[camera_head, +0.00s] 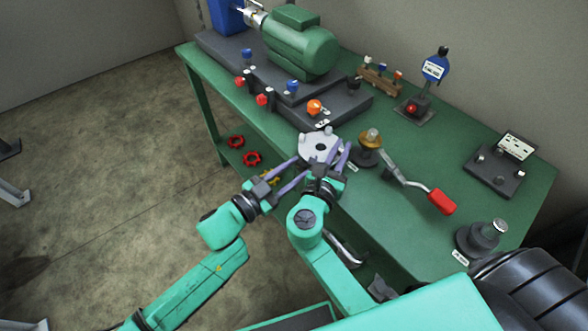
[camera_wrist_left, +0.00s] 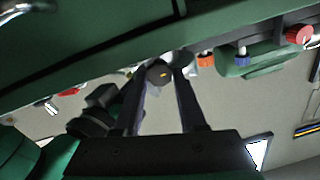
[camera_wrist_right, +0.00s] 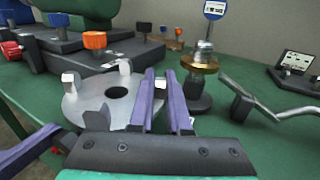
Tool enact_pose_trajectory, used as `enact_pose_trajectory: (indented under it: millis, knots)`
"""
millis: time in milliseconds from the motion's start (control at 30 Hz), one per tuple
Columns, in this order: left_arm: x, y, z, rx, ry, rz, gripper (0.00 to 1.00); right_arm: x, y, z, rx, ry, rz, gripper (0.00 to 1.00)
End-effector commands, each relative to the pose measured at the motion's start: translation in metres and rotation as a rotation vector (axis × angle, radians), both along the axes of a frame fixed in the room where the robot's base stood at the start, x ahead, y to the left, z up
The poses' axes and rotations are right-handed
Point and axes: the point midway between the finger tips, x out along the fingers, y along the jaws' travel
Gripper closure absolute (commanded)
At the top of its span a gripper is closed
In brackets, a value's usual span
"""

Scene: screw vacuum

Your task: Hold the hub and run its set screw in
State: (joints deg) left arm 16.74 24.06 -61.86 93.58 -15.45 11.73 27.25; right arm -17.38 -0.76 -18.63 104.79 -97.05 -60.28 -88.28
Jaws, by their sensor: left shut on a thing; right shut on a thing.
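The hub, a pale metal disc (camera_head: 318,146) with a centre hole and several small raised silver blocks, is at the bench's front edge. It shows larger in the right wrist view (camera_wrist_right: 90,97). My left gripper (camera_head: 296,164) is shut on the hub's left near side; in the left wrist view its fingers (camera_wrist_left: 171,72) close at a dark round part with a yellow mark. My right gripper (camera_head: 342,153) is at the hub's right rim. I cannot make out the set screw.
A dark stand with a brass collar (camera_head: 371,137) is just right of the hub. A crank with a red handle (camera_head: 441,201) lies beyond it. A green motor (camera_head: 302,42) on dark blocks is behind.

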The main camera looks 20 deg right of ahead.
Motion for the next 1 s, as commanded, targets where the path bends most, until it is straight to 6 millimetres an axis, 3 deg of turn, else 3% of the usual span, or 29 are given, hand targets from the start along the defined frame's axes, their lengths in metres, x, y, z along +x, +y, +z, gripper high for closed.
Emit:
enact_pose_trajectory:
  millis: [267,300,667,767,1000]
  knots:
    - [-0.001,0.000,0.000,0.007,-0.018,-0.002,1.00,0.000,0.000,-0.001,0.001,0.003,0.000,1.00]
    - [-0.001,0.000,0.000,0.007,-0.018,-0.002,0.46,0.000,0.000,-0.001,0.001,0.003,0.000,1.00]
    - [-0.002,0.003,-0.001,0.007,-0.014,0.000,0.46,0.000,0.000,-0.001,0.000,0.003,0.000,1.00]
    - [-0.008,0.017,-0.002,0.009,-0.013,0.001,0.46,0.000,0.000,-0.001,0.000,0.003,0.000,1.00]
    - [-0.037,0.076,-0.002,0.010,-0.011,0.000,0.46,0.000,0.000,-0.001,0.000,0.003,0.000,1.00]
